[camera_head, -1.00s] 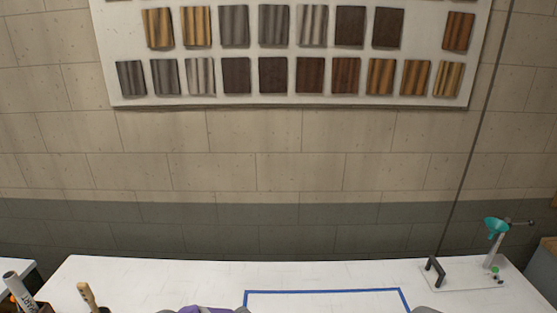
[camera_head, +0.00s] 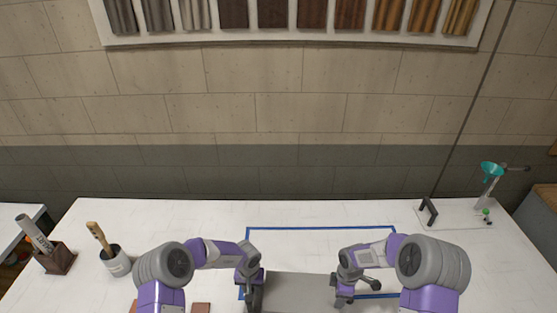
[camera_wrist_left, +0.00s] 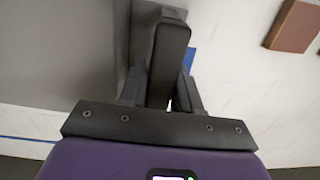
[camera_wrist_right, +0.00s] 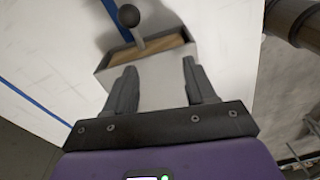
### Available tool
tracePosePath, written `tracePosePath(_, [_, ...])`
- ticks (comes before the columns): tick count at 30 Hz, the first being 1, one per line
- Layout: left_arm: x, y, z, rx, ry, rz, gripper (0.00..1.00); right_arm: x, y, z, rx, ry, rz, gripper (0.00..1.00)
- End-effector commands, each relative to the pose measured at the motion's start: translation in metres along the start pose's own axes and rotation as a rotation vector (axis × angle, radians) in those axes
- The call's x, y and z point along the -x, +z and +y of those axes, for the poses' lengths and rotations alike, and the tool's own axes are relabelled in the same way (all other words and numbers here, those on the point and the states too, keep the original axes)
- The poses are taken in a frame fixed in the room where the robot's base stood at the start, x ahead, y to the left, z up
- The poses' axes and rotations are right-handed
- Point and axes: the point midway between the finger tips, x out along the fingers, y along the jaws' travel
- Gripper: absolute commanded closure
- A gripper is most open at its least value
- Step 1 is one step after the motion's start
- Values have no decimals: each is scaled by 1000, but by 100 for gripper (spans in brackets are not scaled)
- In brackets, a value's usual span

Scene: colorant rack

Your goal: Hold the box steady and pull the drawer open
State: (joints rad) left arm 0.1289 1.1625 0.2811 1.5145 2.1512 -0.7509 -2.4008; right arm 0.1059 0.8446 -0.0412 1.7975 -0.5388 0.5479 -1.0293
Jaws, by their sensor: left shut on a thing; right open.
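The grey box (camera_head: 298,290) lies between my two grippers at the bottom of the head view, its near part cut off. My left gripper (camera_head: 256,287) is at its left end. In the left wrist view it is shut on a dark upright bar (camera_wrist_left: 168,62) beside the box's grey panel (camera_wrist_left: 60,55). My right gripper (camera_wrist_right: 162,88) is open at the box's other end. The knob is outside the fingers.
A blue tape outline (camera_head: 320,228) marks the white table (camera_head: 180,222). A cup with a brush (camera_head: 115,262) and a wooden holder (camera_head: 56,260) stand at the left. A stand with a teal funnel (camera_head: 491,170) is at the back right. A brown tile (camera_wrist_left: 292,24) lies nearby.

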Motion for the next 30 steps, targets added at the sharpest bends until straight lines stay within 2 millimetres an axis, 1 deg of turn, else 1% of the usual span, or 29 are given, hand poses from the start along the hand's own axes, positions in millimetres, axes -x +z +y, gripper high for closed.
tracePosePath(1, [0, 0, 0, 0, 1, 1, 100, 2, 14, 10, 24, 11, -10, 45])
tracePosePath(4, [0, 0, 0, 0, 1, 1, 100, 6, 33, 22, 77, 23, -30, 45])
tracePosePath(7, [0, 0, 0, 0, 0, 1, 100, 8, 44, 28, 108, 28, -41, 45])
tracePosePath(11, [0, 0, 0, 0, 0, 1, 100, 4, 48, 30, 121, 28, -46, 45])
tracePosePath(14, [0, 0, 0, 0, 0, 1, 100, -6, 49, 30, 121, 27, -47, 45])
tracePosePath(24, [1, 0, 0, 0, 0, 1, 100, -56, 51, 31, 121, 27, -46, 45])
tracePosePath(30, [1, 0, 0, 0, 0, 1, 100, -79, 51, 32, 120, 29, -46, 45])
